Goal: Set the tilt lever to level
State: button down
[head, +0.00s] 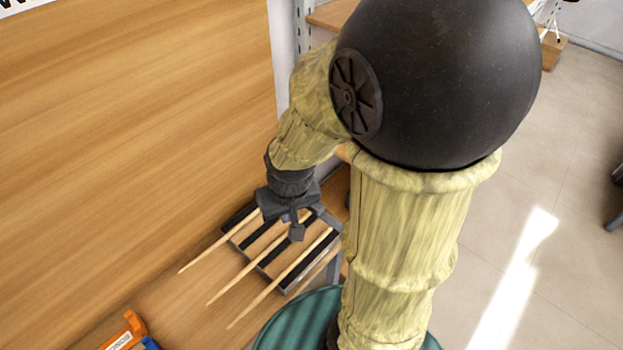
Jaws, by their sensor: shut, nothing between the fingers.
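My gripper (297,228) is at the end of my arm, pointing down over a dark slatted frame (272,257) at the edge of the wooden surface. It is shut, with nothing seen between its fingers. Three long pale wooden sticks (254,268) lie across the frame, their far ends partly behind my gripper. A small purplish patch shows beside the fingers; I cannot tell what it is. I cannot make out the tilt lever; my gripper and arm hide part of the frame. Whether the gripper touches the frame or a stick cannot be told.
The wooden surface (90,300) is clear left of the frame, apart from an orange object (125,332) and a blue one (147,344) at the bottom. A wooden panel (130,120) rises behind. A grey metal upright (303,40) stands beyond. Open tiled floor (540,180) lies right.

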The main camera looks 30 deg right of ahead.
notch_tip(320, 180, down, 11)
jog(key=s+d+m+g+y+b, duration=0.25)
jog(key=m+y, duration=0.45)
jog(key=m, duration=1.1)
jog(key=w+d+f+m+t+b, duration=0.2)
jog(key=w+d+m+t, duration=0.2)
jog(key=d+m+t, duration=0.4)
jog(key=w+d+f+m+t+h+b, duration=0.1)
jog(key=d+m+t, duration=0.7)
jog(key=m, duration=1.5)
jog(key=w+d+f+b, duration=0.1)
jog(key=w+d+f, duration=0.1)
jog(key=w, duration=0.1)
jog(key=shift+a, duration=0.1)
jog(key=p+x, duration=0.2)
jog(key=x, duration=1.2)
